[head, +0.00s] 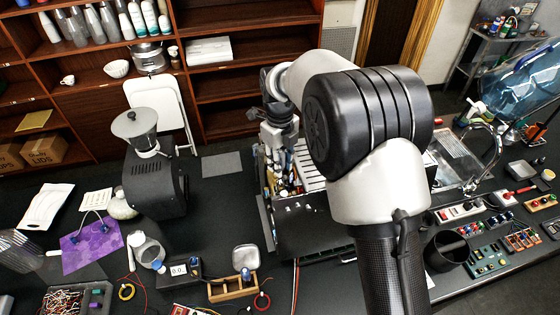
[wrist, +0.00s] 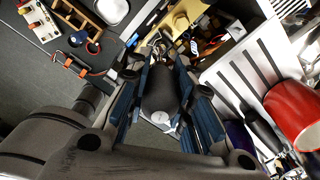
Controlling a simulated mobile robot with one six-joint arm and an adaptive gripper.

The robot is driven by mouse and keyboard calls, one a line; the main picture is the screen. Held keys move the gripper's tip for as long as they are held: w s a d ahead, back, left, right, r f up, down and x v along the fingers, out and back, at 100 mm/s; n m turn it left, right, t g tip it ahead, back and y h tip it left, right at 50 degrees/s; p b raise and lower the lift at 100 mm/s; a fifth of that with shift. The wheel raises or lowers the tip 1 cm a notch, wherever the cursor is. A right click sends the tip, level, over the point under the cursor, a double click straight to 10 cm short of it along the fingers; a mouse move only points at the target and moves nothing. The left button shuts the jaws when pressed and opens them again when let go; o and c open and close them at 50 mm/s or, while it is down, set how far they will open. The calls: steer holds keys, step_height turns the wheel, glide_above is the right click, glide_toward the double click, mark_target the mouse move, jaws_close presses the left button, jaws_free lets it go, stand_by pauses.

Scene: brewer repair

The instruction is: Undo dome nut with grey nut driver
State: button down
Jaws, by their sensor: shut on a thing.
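In the wrist view my gripper (wrist: 160,95) is shut on a dark grey cylinder, which looks like the grey nut driver's handle (wrist: 161,85). The tool points away from the camera into the opened brewer, and its far tip is small and cluttered. In the head view my gripper (head: 278,138) is over the left part of the opened brewer (head: 310,232), partly hidden by my arm. I cannot make out the dome nut in either view, nor whether the tool touches it.
A white slotted panel (wrist: 245,75) and a red cylinder (wrist: 298,112) lie right of my gripper in the wrist view. Brass-coloured parts and wires crowd the brewer's inside. A black grinder (head: 155,185) stands left of the brewer. A wooden tray (head: 232,287) lies in front.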

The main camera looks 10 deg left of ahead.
steer(key=shift+f+b, duration=0.5)
steer(key=shift+f, duration=0.35)
stand_by(0.3)
steer(key=n, duration=0.4)
steer(key=shift+n, duration=0.3)
stand_by(0.3)
steer(key=n, duration=0.2)
steer(key=shift+n, duration=1.3)
steer(key=n, duration=0.4)
steer(key=shift+n, duration=0.3)
